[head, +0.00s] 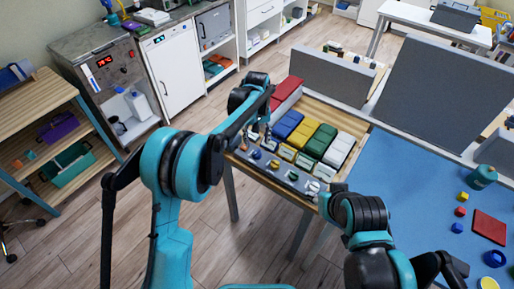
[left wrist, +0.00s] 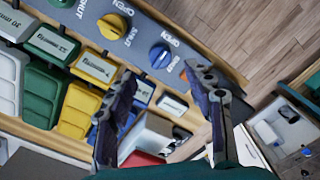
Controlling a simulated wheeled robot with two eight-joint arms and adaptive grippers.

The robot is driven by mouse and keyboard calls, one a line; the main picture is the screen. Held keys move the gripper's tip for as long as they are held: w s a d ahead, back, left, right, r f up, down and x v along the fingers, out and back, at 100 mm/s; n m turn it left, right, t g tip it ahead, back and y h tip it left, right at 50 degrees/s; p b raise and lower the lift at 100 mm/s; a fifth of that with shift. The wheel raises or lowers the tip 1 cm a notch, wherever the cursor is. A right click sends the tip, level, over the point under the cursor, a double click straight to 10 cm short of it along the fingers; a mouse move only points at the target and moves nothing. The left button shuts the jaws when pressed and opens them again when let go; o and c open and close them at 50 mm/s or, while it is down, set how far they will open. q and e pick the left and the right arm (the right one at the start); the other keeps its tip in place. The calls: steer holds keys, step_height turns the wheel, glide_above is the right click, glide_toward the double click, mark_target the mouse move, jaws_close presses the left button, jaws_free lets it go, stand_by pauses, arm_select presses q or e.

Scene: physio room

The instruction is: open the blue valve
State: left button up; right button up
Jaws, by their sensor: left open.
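The blue valve (left wrist: 160,57) is a round blue knob on a grey panel (left wrist: 205,58), with white lettering beside it, including OPEN. In the head view it is a small blue spot (head: 255,154) at the left part of the panel's row of knobs. My left gripper (left wrist: 162,80) is open, its dark fingers on either side of the view just below the blue valve. No grip on the valve shows. In the head view the left gripper (head: 262,132) hangs over the panel's left end. My right arm is at lower right; its gripper does not show.
A yellow knob (left wrist: 114,27) sits beside the blue one, and an orange part (left wrist: 184,75) shows near the right finger. Blue, yellow, green (head: 320,141) and white bins stand behind the panel. A blue mat (head: 405,180) lies to the right.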

mark_target(257, 152)
arm_select(q)
step_height(257, 152, up, 5)
stand_by(0.4)
steer(key=s+a+r+m+t, duration=0.1)
steer(key=s+a+r+t, duration=0.1)
steer(key=s+a+r, duration=0.4)
steer(key=s+a+r+t, duration=0.2)
steer(key=s+a+r, duration=0.1)
steer(key=s+a, duration=0.4)
steer(key=s+a+f+t, duration=0.1)
steer(key=s+a+f, duration=0.1)
steer(key=s, duration=0.6)
steer(key=s+a+f+m+t, duration=0.1)
steer(key=s+a+f+t, duration=0.1)
steer(key=s, duration=0.5)
steer(key=shift+s+a+f, duration=0.35)
steer(key=shift+s+a, duration=0.05)
steer(key=shift+a, duration=0.1)
